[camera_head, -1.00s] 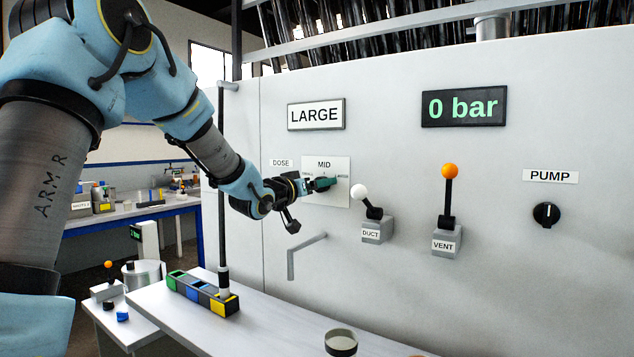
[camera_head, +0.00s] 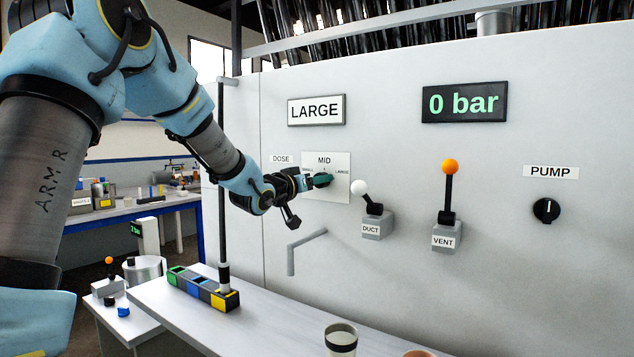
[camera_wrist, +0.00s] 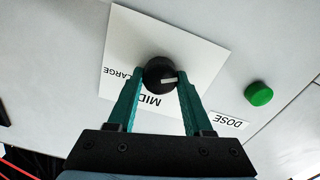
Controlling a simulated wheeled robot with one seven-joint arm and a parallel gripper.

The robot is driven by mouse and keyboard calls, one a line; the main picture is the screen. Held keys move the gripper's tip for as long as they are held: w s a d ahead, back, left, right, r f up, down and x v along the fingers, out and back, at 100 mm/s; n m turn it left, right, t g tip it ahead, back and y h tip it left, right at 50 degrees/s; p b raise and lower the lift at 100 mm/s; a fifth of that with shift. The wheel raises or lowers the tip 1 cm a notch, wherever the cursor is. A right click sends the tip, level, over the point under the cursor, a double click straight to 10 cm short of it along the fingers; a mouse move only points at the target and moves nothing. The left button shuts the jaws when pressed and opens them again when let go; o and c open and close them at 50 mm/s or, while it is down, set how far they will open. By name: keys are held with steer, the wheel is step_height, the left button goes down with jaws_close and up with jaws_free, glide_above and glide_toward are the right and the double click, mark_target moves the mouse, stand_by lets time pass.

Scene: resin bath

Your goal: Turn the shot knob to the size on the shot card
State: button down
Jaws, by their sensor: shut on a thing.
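The shot card (camera_head: 316,110) on the white wall reads LARGE. Below it is the dial plate (camera_head: 341,187), marked MID at the top and LARGE at the right, beside the label DOSE (camera_head: 281,159). My gripper (camera_head: 320,180) reaches the plate from the left and hides most of the knob. In the wrist view the picture is upside down: my gripper (camera_wrist: 160,73) has its two green fingers either side of the round black shot knob (camera_wrist: 158,72), shut on it. The knob's white mark lies on its right side, away from the word LARGE. The right finger covers part of the plate.
To the right are the DUCT lever (camera_head: 362,192), VENT lever (camera_head: 450,185) and PUMP knob (camera_head: 547,211). The display (camera_head: 464,103) reads 0 bar. A grey bar handle (camera_head: 305,243) sticks out below the plate. A coloured block rack (camera_head: 201,288) and a cup (camera_head: 341,338) stand on the shelf.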

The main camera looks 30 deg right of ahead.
steer(key=shift+f+b, duration=0.1)
steer(key=shift+b, duration=0.4)
steer(key=n+b, duration=3)
steer(key=n, duration=0.2)
steer(key=shift+f, duration=0.2)
stand_by(0.3)
steer(key=shift+r, duration=0.1)
stand_by(0.5)
